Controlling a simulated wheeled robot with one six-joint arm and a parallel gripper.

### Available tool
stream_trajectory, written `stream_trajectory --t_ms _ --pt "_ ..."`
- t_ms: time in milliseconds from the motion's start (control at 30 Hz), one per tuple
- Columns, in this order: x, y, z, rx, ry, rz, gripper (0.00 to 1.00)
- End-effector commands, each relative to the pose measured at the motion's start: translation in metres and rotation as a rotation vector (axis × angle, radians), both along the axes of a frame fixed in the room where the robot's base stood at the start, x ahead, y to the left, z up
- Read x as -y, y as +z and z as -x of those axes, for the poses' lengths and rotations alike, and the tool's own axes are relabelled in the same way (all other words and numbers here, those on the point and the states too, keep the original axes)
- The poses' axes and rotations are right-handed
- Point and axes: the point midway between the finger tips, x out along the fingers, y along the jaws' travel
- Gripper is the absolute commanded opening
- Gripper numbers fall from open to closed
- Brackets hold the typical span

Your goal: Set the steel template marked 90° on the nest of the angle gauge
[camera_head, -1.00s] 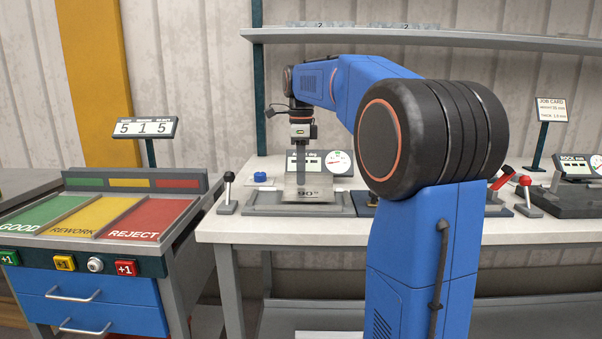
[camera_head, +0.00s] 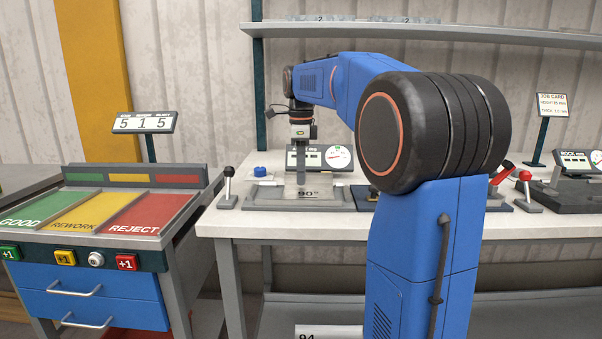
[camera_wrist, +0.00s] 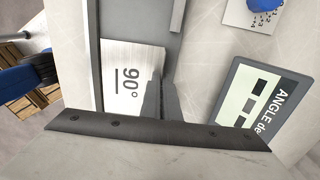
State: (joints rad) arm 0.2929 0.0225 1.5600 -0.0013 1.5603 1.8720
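The steel template marked 90° (camera_head: 318,194) is a bright brushed plate at the angle gauge on the bench. It also shows in the wrist view (camera_wrist: 125,80), its marking facing the camera. My gripper (camera_head: 300,180) points down from above; in the wrist view its fingers (camera_wrist: 164,95) stand close together at the template's edge and appear shut on it. The angle gauge (camera_head: 265,199) has a grey base, with its display (camera_head: 312,156) behind, also in the wrist view (camera_wrist: 262,100). The template is at the nest; whether it is fully seated is not clear.
A black-knobbed lever (camera_head: 228,188) stands left of the gauge, and a blue button (camera_head: 260,171) behind it. A red-knobbed lever (camera_head: 525,188) is at the right. The sorting cart (camera_head: 100,235) stands left of the bench (camera_head: 400,228). My arm hides the bench's middle.

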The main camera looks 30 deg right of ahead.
Motion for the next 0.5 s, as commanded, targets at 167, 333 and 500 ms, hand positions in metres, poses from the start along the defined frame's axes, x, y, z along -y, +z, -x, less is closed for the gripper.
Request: stream_trajectory --t_ms 167,333,500 --pt "-0.0001 -0.001 0.0001 0.0 0.0 0.0 0.0" --pt "0.0 -0.0009 0.0 0.0 0.0 0.0 0.04" --pt "0.0 -0.001 0.0 0.0 0.0 0.0 0.24"
